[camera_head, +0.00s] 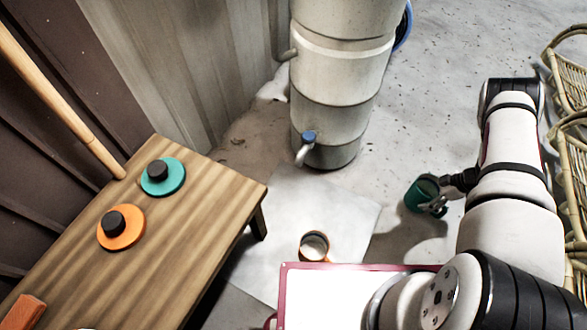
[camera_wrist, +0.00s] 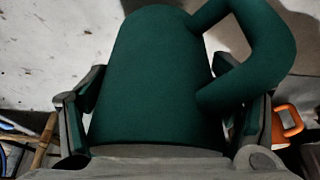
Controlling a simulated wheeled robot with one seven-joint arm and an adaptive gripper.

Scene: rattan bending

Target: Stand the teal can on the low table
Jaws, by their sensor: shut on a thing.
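The teal can (camera_head: 420,191), dark green with a looped handle, is in my gripper (camera_head: 437,196) at the right of the head view, off to the right of the low table. In the wrist view the can (camera_wrist: 155,80) fills the middle between my fingers, its handle at the upper right. My gripper is shut on the can's body. The low wooden table (camera_head: 190,240) stands at the left. On its top lie a teal disc (camera_head: 174,184) and an orange disc (camera_head: 122,240), each with a black knob-like piece.
An orange-rimmed can (camera_head: 314,246) stands on the grey floor sheet between table and arm. A pale barrel (camera_head: 335,115) with a blue-topped tap is behind. A pink-edged white panel (camera_head: 345,298) is at the bottom. Rattan pieces (camera_head: 568,85) line the right. A pole leans at the table's far corner.

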